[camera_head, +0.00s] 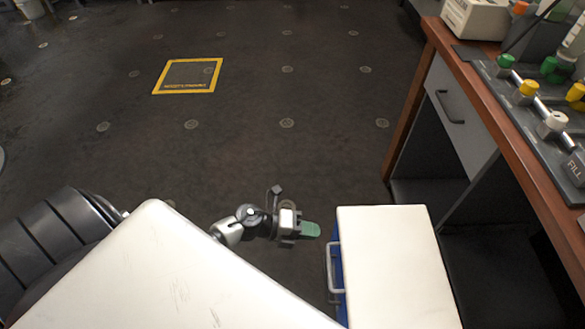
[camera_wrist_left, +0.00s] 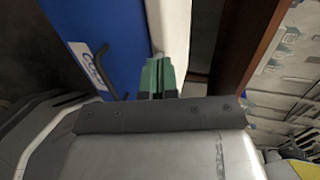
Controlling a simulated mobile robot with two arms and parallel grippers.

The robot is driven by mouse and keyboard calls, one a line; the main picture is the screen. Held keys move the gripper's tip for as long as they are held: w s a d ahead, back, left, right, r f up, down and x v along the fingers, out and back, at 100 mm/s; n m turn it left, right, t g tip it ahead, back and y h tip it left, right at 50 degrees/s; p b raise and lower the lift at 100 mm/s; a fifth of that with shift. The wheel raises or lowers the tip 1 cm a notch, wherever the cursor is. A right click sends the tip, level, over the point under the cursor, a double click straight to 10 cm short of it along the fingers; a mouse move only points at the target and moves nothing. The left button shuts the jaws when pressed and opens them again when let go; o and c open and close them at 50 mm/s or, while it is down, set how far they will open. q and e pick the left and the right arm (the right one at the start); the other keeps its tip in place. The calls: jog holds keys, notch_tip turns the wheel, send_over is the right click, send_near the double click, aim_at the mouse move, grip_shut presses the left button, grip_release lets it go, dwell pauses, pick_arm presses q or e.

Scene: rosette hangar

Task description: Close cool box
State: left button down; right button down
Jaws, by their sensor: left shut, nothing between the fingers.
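The cool box stands at the lower right in the head view, with a flat white lid (camera_head: 395,265) over a blue body (camera_head: 340,275). A pale handle (camera_head: 331,268) sticks out on its left side. In the wrist view the blue side (camera_wrist_left: 95,30) with a lettered label and the white lid (camera_wrist_left: 172,25) lie side by side. I cannot tell whether the lid is fully seated. My left gripper (camera_head: 312,229), with green fingers, is shut and empty just left of the lid's far left corner. Its fingertips (camera_wrist_left: 158,72) overlap the lid edge in the wrist view; contact is unclear. My right gripper is not in view.
A wooden-edged workbench (camera_head: 480,90) with a grey drawer (camera_head: 455,110) and a panel of coloured knobs (camera_head: 530,95) stands at the right. A yellow square marking (camera_head: 188,90) lies on the dark floor (camera_head: 250,140), which is mostly clear beyond my left arm.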

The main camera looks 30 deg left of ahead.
aim_at(344, 233)
pick_arm(q)
jog(key=x, duration=0.2)
jog(key=r+x, duration=0.1)
jog(key=x, duration=0.2)
jog(key=shift+w+d, duration=0.15)
jog(key=shift+d, duration=0.05)
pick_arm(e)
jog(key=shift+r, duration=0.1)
pick_arm(q)
jog(key=shift+w+d, duration=0.1)
